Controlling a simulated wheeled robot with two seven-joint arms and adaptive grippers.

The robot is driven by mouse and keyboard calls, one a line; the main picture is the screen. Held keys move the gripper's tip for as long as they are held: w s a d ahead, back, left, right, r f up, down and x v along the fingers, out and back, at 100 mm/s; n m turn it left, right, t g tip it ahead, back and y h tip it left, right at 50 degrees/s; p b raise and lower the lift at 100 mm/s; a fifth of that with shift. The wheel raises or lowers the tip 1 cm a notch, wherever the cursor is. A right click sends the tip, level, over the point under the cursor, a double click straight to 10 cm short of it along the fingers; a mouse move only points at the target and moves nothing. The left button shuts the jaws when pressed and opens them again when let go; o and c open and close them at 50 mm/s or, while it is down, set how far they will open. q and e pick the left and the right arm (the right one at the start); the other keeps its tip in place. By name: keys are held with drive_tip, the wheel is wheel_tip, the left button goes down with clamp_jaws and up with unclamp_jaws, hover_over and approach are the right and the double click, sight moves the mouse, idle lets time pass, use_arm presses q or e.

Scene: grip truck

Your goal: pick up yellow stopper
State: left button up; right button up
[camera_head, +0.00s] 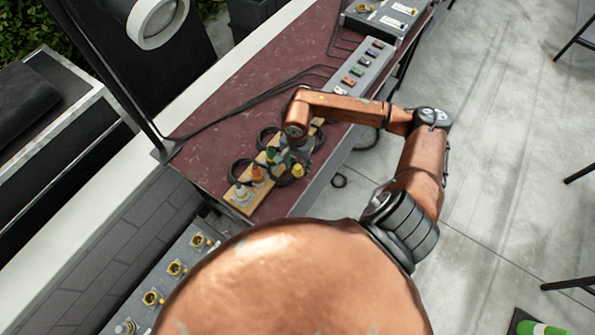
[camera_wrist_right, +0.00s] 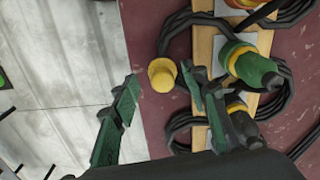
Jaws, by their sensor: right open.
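The yellow stopper (camera_wrist_right: 162,75) shows in the right wrist view as a small round-topped yellow piece over the dark red table top. In the head view it is the small yellow spot (camera_head: 297,170) beside the wooden board. My right gripper (camera_wrist_right: 160,79) is open, with one green finger on each side of the stopper and a visible gap to each. The fingertips are level with the stopper in that picture; how far above it they are I cannot tell. In the head view my right gripper (camera_head: 296,158) reaches down over the board. My left gripper is not in view.
A wooden board (camera_wrist_right: 203,50) holds upright connectors, including a green one (camera_wrist_right: 250,65) close to my right finger. Black cable loops (camera_wrist_right: 180,25) lie around it. The dark red table top (camera_head: 215,150) ends near the stopper. A grey strip of coloured switches (camera_head: 362,68) lies farther back.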

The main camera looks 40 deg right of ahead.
sight(297, 172)
drive_tip(key=shift+w+d+f+p, duration=0.1)
drive_tip(key=shift+f+p, duration=0.15)
drive_tip(key=shift+f, duration=1.1)
drive_tip(key=shift+w+d+f+p, duration=0.1)
drive_tip(key=shift+f+p, duration=0.15)
drive_tip(key=shift+f, duration=1.05)
drive_tip(key=c, duration=1)
drive_tip(key=shift+r, duration=0.1)
